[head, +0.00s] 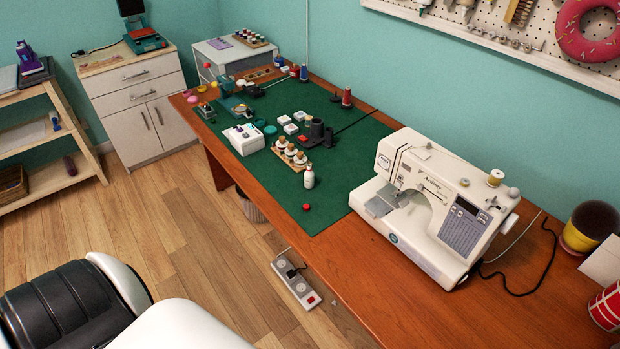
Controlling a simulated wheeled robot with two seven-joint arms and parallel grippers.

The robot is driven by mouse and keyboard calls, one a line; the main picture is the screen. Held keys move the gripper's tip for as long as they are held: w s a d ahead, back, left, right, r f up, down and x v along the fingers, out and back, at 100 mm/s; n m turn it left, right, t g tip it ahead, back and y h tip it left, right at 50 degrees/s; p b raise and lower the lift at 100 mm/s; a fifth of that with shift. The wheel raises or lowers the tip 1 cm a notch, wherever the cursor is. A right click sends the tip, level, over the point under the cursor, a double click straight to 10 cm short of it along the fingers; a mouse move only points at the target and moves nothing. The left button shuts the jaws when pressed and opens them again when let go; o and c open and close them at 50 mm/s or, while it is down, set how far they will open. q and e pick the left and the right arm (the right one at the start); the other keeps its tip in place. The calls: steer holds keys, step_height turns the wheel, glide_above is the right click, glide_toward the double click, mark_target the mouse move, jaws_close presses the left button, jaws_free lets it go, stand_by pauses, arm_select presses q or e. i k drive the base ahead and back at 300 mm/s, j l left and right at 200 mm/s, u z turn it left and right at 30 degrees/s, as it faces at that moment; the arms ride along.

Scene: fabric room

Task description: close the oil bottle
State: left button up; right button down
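A small white bottle (309,177), which looks like the oil bottle, stands upright on the green mat (348,152), near the mat's front edge. Its top is too small to make out clearly. A small red cap (306,207) lies on the mat in front of the bottle, apart from it. Neither of my grippers shows in the head view.
A white sewing machine (430,205) stands right of the mat on the wooden table (400,310). A wooden rack (291,157) of small bottles stands just behind the white bottle, with a white box (244,139) to its left. A power strip (295,282) lies below the table's front edge. The mat around the red cap is clear.

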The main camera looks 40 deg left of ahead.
mark_target(309, 174)
steer(key=u, duration=1.15)
steer(key=j, duration=0.65)
steer(key=i+j, duration=0.15)
steer(key=j, duration=0.5)
steer(key=z, duration=1.55)
